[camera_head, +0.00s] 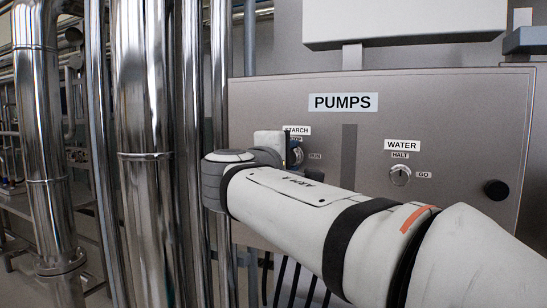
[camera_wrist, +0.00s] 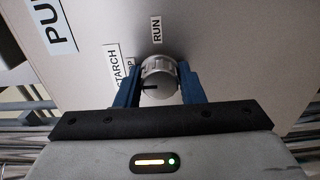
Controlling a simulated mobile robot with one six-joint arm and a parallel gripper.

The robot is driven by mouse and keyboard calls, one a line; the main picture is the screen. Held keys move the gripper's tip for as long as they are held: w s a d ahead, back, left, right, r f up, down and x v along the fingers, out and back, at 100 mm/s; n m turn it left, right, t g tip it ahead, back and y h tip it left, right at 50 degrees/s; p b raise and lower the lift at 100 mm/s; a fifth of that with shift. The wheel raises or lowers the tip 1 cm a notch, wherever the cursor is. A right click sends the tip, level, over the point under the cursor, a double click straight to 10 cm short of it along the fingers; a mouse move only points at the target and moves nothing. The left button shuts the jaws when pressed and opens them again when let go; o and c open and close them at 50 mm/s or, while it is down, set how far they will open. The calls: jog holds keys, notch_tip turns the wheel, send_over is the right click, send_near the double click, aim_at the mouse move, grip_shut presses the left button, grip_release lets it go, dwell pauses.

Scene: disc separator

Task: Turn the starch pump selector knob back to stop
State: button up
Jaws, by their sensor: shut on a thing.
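The starch selector knob (camera_wrist: 160,72) is round and silver, mounted on the grey pump panel. In the wrist view it sits between the two blue fingers of my gripper (camera_wrist: 158,86), which are shut on its sides. A dark pointer mark on the knob points left in that view, on the side of the partly hidden stop label (camera_wrist: 130,63). The RUN label (camera_wrist: 156,29) is above the knob there, away from the mark. In the head view, my gripper (camera_head: 294,152) is at the panel below the STARCH label (camera_head: 297,130) and mostly hides the knob.
The panel (camera_head: 440,105) carries a PUMPS sign (camera_head: 343,102). A black round knob (camera_head: 496,190) is farther right. Shiny vertical pipes (camera_head: 145,120) stand close on the left.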

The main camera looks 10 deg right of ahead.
dwell(0.3)
jog(key=o, duration=1)
jog(key=shift+s+a, duration=0.1)
jog(key=v, duration=0.7)
jog(key=shift+s, duration=0.2)
jog(key=shift+a, duration=0.15)
